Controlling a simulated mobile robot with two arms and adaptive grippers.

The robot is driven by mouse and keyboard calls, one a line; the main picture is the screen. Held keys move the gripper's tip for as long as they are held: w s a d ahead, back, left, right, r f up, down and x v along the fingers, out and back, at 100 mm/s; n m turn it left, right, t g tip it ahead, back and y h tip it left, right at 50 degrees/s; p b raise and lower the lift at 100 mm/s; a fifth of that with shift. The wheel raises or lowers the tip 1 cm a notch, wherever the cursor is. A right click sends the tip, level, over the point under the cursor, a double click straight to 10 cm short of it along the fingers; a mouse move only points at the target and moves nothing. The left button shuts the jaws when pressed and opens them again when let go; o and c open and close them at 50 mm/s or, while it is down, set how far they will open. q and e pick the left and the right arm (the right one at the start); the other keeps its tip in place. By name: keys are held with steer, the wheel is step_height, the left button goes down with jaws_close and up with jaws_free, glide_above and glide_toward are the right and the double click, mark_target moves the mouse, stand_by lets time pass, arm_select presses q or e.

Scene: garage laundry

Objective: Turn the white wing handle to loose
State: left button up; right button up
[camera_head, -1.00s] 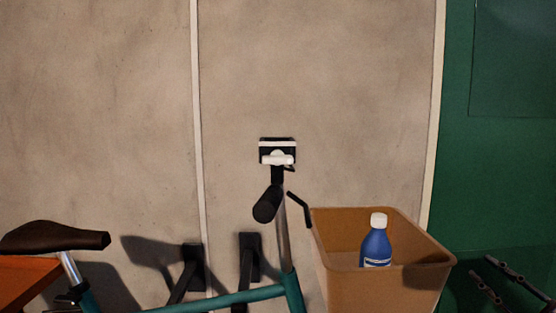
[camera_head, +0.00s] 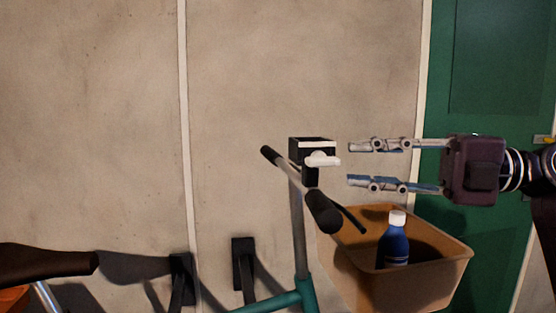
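The white wing handle (camera_head: 322,159) sits on the front of a black bracket (camera_head: 299,151) above the bicycle's handlebar. It lies roughly level, its right end pointing toward my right gripper. My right gripper (camera_head: 352,164) comes in from the right with its two fingers apart, one above the other. The fingertips are just right of the handle, and the gap between them is empty. The gripper does not appear to touch the handle. My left gripper is not in view.
The teal bicycle (camera_head: 304,290) hangs on black wall hooks, with its black handlebar grip (camera_head: 323,211) just below the handle. A tan basket (camera_head: 345,281) holding a blue bottle (camera_head: 395,243) is below my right gripper. A green door (camera_head: 495,75) is at the right.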

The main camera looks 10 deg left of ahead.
mark_target(323, 158)
steer(key=a+p, duration=0.1)
steer(key=a, duration=0.4)
steer(key=shift+w+a+r, duration=0.1)
steer(key=shift+w+a, duration=0.05)
steer(key=shift+a, duration=0.15)
steer(key=shift+a+p, duration=0.3)
steer(key=shift+a, duration=0.2)
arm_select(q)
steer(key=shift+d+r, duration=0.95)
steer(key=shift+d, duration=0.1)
